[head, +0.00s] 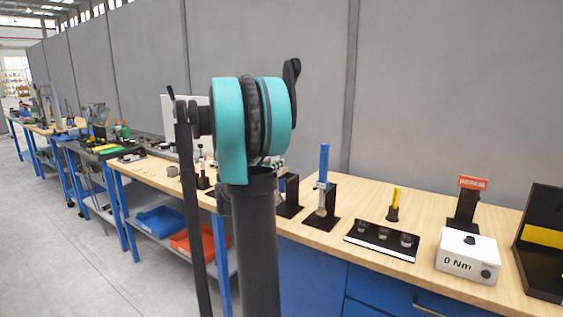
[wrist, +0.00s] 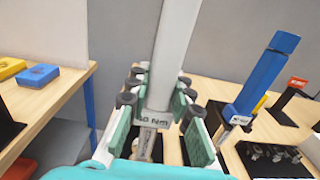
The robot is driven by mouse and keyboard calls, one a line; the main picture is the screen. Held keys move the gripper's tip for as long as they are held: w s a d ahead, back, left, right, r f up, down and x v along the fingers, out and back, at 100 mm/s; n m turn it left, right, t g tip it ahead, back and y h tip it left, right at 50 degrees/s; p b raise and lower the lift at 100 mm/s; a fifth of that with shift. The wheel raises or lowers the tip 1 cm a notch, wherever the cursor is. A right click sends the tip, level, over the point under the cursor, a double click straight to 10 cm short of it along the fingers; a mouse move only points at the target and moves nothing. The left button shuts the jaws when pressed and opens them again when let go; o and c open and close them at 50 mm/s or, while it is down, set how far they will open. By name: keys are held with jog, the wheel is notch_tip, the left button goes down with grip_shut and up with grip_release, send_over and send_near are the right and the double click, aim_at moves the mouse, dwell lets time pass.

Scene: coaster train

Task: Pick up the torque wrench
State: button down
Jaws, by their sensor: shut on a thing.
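In the wrist view a torque wrench with a pale grey handle (wrist: 174,50) stands nearly upright, its label ending in "0 Nm" low on the shaft. My gripper (wrist: 157,112) is shut on it, with a teal-padded finger on each side. The lower end of this wrench is partly hidden by the gripper. A second, blue-handled torque wrench (wrist: 265,72) stands in a black holder to the right, apart from my gripper. It also shows in the head view (head: 324,165). In the head view my arm hides most of the gripper and the held wrench.
The wooden bench (head: 345,238) carries a black socket tray (head: 383,240), a yellow-handled tool (head: 394,203), a white "0 Nm" box (head: 467,256) and a red sign (head: 473,183). A grey wall stands close behind. Another bench (wrist: 45,105) with blue and yellow blocks is at left.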

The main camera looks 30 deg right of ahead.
jog(key=v, duration=1.1)
jog(key=shift+a, duration=0.15)
jog(key=c, duration=2)
grip_release()
grip_shut()
jog(key=shift+w, duration=0.1)
